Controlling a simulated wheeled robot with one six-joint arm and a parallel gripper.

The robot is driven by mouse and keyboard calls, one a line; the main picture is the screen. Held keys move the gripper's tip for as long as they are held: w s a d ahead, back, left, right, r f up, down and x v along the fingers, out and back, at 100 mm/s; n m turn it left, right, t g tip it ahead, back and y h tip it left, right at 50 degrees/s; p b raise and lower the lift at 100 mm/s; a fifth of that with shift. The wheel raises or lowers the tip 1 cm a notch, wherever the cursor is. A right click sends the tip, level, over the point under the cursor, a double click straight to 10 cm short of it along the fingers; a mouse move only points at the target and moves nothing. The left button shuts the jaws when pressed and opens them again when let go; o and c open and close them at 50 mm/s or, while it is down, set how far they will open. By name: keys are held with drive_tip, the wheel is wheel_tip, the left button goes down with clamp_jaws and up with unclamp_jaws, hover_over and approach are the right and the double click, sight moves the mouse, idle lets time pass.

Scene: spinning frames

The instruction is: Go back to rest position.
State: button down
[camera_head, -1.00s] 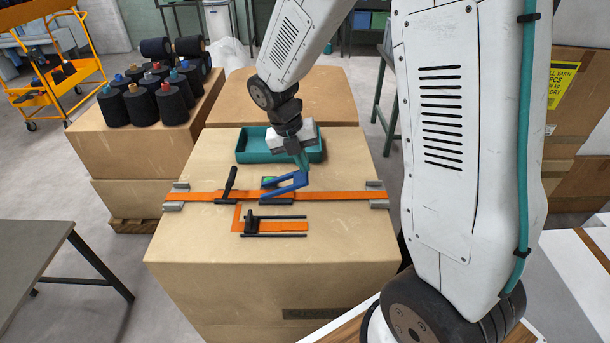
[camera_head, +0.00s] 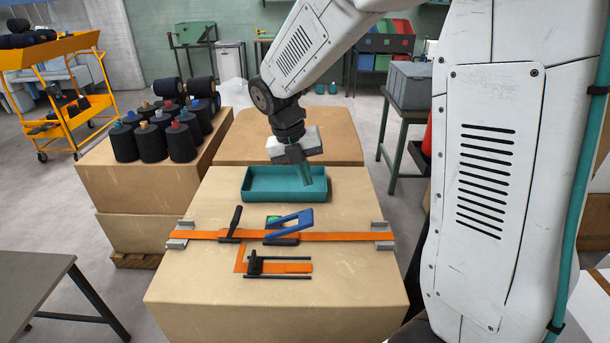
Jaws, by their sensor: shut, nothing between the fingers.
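My gripper (camera_head: 306,173) hangs from my white arm, fingers pointing down, over the right part of a teal tray (camera_head: 262,196). The fingers look shut and hold nothing. They hide part of the tray's right side. The tray stands at the back of the front cardboard box and its inside looks empty where visible. In front of the gripper, apart from it, a blue handle (camera_head: 289,223) rises at a slant over an orange strap (camera_head: 345,237).
The strap runs across the box top (camera_head: 205,280) between grey brackets, with a black lever (camera_head: 234,222) on it. Black yarn cones (camera_head: 150,143) stand on a box at the left. A grey table (camera_head: 40,290) is at front left. Floor between them is clear.

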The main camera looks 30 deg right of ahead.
idle(0.4)
drive_tip(key=s+a+r+m+t+y, duration=0.1)
drive_tip(key=s+r+m, duration=0.3)
drive_tip(key=s+m, duration=0.8)
drive_tip(key=s+a+r+m+t+y, duration=0.1)
drive_tip(key=s+r+m, duration=0.4)
drive_tip(key=s+m, duration=0.8)
drive_tip(key=m, duration=0.5)
drive_tip(key=shift+a+t+y, duration=0.35)
drive_tip(key=shift+t+y, duration=0.05)
